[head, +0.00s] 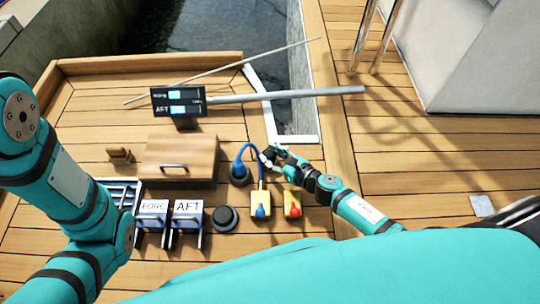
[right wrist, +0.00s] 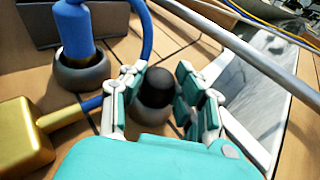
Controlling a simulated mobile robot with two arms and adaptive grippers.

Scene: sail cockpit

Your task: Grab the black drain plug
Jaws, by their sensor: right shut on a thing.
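The black drain plug (right wrist: 157,88) has a dark rounded top and a greyer lower body. It stands between the fingers of my right gripper (right wrist: 160,97) in the right wrist view. The gripper is shut on it, with a finger on each side.
A blue pump handle (head: 240,167) with a hose stands close left of my right gripper. Yellow boxes (head: 261,206) (head: 293,204) sit just below. A wooden hatch (head: 181,158), a round black fitting (head: 225,218) and a grey tiller bar (head: 290,95) are nearby.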

